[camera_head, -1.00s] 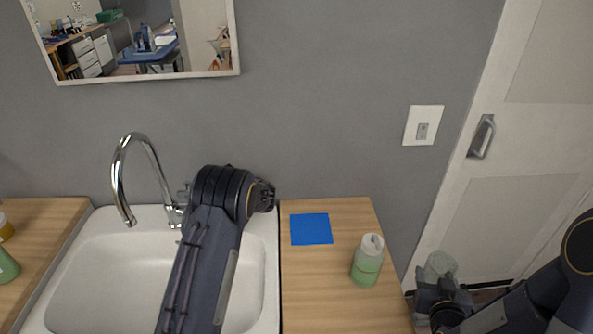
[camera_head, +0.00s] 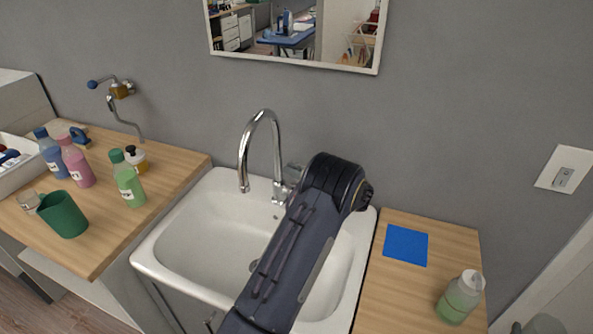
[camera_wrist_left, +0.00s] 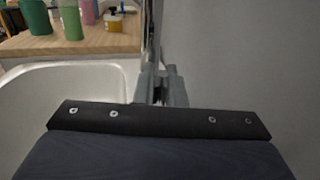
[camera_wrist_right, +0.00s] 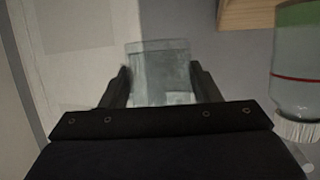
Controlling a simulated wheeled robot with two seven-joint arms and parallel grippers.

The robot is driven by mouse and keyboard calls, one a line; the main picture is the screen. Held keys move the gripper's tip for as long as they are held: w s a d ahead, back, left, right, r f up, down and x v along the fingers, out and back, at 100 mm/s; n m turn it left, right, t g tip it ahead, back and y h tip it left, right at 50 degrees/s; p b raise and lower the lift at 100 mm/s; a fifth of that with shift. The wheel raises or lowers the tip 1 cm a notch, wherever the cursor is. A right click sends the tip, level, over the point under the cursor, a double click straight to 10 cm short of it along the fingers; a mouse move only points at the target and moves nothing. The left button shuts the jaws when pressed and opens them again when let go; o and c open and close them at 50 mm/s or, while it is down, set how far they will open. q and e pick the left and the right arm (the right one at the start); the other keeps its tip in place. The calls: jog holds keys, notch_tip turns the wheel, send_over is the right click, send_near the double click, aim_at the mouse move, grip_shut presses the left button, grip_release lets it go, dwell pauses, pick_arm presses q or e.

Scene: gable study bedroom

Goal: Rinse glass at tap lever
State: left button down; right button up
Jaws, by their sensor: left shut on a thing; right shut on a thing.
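The chrome tap (camera_head: 262,135) arches over the white sink (camera_head: 188,232), and no water stream shows under its spout. Its lever sits at the right of the tap's base, partly hidden by my left arm. My left gripper (camera_wrist_left: 162,88) is shut at the lever in the left wrist view; the fingers cover most of it. The clear glass (camera_wrist_right: 162,72) is between the fingers of my right gripper (camera_wrist_right: 162,85), which is shut on it.
A blue square (camera_head: 406,245) and a bottle of green liquid (camera_head: 461,297) are on the right counter. The left counter holds several bottles, a green cup (camera_head: 63,214) and a white tray (camera_head: 20,172). A wall switch (camera_head: 565,169) is at right.

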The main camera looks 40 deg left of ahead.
jog(key=shift+f, duration=0.1)
pick_arm(q)
jog(key=shift+s+d+f+b, duration=0.1)
jog(key=shift+s+f+b, duration=0.1)
jog(key=shift+b, duration=0.4)
pick_arm(e)
jog(key=shift+f, duration=0.5)
pick_arm(q)
jog(key=shift+s+n+b, duration=0.2)
jog(key=shift+n+b, duration=0.2)
jog(key=shift+n, duration=0.1)
pick_arm(e)
jog(key=shift+f, duration=0.35)
pick_arm(q)
jog(key=shift+s+d+r, duration=0.1)
jog(key=shift+s+r, duration=0.05)
jog(key=c, duration=1.5)
grip_release()
